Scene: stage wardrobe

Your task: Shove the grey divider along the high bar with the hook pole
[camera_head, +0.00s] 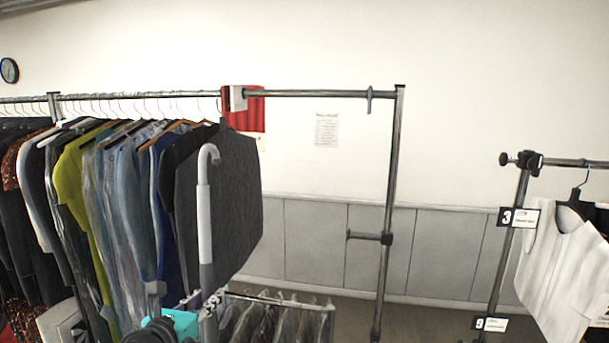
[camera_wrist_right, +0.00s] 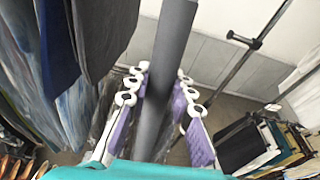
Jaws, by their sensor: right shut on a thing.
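The hook pole (camera_head: 206,220) stands upright in the head view, pale with a curved hook at its top and a darker grey lower shaft. The hook overlaps dark clothes in the picture; its depth from them is unclear. My right gripper (camera_head: 203,302) is shut on the pole low down; in the right wrist view my gripper (camera_wrist_right: 160,85) has the grey shaft (camera_wrist_right: 169,60) between its fingers. A thin grey divider (camera_head: 369,99) sits on the high bar (camera_head: 310,94) near its right end. A light grey block (camera_head: 238,98) is on the bar farther left. My left gripper is not in view.
Several hung garments (camera_head: 120,190) crowd the left of the rail, ending at a dark grey garment (camera_head: 231,185). A low rail of clothes (camera_head: 280,300) stands below. Another rack with a white top (camera_head: 560,265) is at right. The bar is bare between block and divider.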

